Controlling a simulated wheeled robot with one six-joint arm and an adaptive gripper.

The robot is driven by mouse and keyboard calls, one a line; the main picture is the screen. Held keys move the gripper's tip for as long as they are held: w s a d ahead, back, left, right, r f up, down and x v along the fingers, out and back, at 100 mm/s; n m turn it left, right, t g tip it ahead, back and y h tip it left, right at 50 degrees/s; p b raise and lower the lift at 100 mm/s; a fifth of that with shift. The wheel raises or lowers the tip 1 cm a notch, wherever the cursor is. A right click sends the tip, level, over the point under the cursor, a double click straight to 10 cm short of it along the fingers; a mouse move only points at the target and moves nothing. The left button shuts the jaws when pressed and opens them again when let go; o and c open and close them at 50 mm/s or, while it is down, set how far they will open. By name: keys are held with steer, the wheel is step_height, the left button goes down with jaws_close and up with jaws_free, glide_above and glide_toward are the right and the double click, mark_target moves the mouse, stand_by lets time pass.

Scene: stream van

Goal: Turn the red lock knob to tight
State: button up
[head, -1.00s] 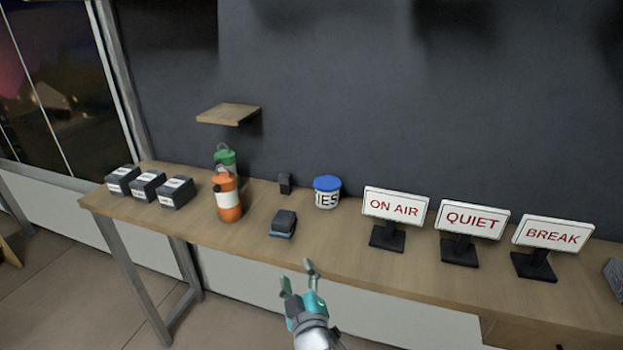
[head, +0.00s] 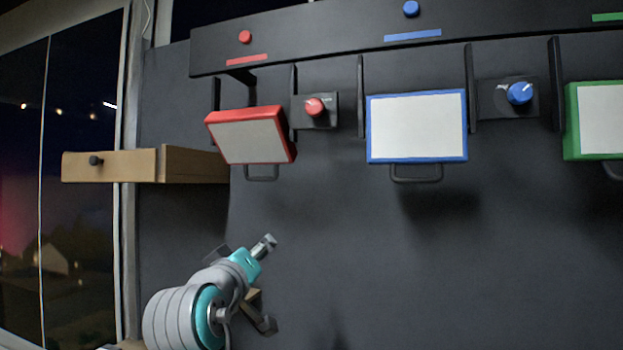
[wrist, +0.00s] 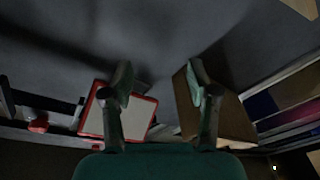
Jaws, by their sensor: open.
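The red lock knob (head: 315,106) sits on a small dark square plate (head: 332,111) on the wall. It is between the tilted red-framed panel (head: 250,140) and the blue-framed panel (head: 417,127). Its pointer and plate marks are too small to read. My gripper (head: 268,283) is open and empty, below and to the left of the knob, well apart from it. In the wrist view my two fingers (wrist: 163,88) are spread. The red knob (wrist: 38,123) is at the far left there, beyond the red-framed panel (wrist: 112,118), outside the fingers.
A blue knob (head: 519,93) and a green-framed panel (head: 597,120) are further right. Dark upright dividers flank the knob plates. A wooden box (head: 160,165) juts out at left, beside the window. A dark rail (head: 330,38) runs above. The wall below the panels is clear.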

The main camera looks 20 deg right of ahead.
steer(key=s+d+r+m+g+h, duration=0.1)
steer(key=s+r, duration=0.2)
steer(key=r, duration=0.5)
steer(key=s+r+m+h, duration=0.1)
steer(key=s+r+m, duration=0.15)
steer(key=r, duration=0.65)
steer(key=m+g, duration=0.1)
steer(key=g, duration=0.1)
glide_toward(312, 105)
steer(key=x, duration=0.9)
steer(key=shift+w+d, duration=0.2)
jaws_close()
